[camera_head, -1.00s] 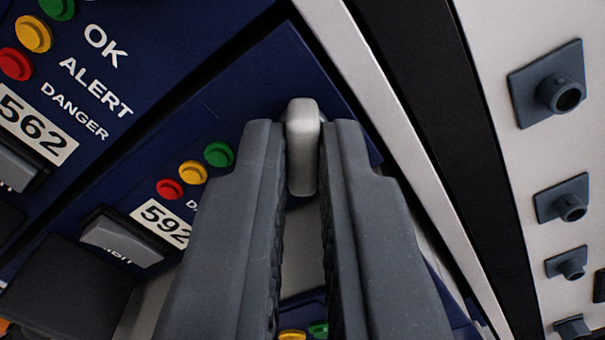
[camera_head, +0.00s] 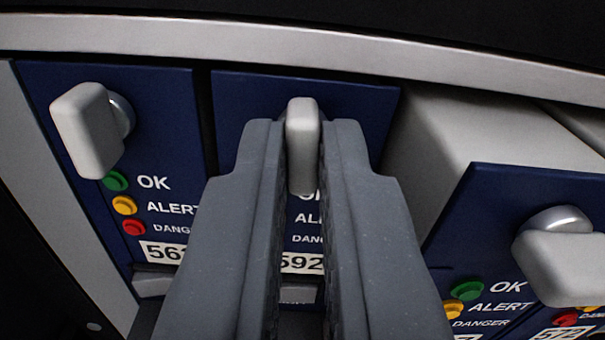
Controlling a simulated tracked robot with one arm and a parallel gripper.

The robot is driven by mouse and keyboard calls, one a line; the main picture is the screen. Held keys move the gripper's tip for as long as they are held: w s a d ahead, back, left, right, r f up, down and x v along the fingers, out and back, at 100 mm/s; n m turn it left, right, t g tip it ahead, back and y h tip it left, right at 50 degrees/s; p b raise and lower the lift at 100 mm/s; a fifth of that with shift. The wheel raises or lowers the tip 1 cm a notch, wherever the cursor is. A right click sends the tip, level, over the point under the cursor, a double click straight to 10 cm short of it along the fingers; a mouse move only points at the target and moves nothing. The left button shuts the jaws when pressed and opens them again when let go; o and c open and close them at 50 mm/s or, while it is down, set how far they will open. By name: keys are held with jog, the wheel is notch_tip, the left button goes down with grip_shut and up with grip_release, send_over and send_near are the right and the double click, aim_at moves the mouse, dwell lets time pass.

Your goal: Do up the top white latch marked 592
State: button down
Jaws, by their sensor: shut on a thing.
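The top white latch of module 592 (camera_head: 302,150) stands upright in the picture, near the top of a dark blue panel (camera_head: 345,95). My gripper (camera_head: 303,160) is shut on this latch, with one grey finger on each side of it. The label 592 (camera_head: 300,263) shows partly between the fingers, below OK, ALERT and DANGER lettering that the fingers partly cover. The module's coloured buttons are hidden behind my left finger.
To the left is a blue panel with its own white latch (camera_head: 88,130), buttons and a partly hidden label (camera_head: 165,252). To the right, another module sticks out further, with a tilted white latch (camera_head: 562,262). A pale metal rail (camera_head: 300,44) runs above.

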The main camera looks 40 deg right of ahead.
jog(key=shift+s+f+m, duration=0.1)
jog(key=shift+f+m, duration=0.1)
jog(key=shift+m, duration=0.3)
jog(key=c, duration=1.5)
grip_release()
jog(key=shift+c, duration=0.2)
jog(key=shift+r, duration=0.1)
jog(key=p+v, duration=0.3)
jog(key=v, duration=1)
jog(key=shift+s+a, duration=0.2)
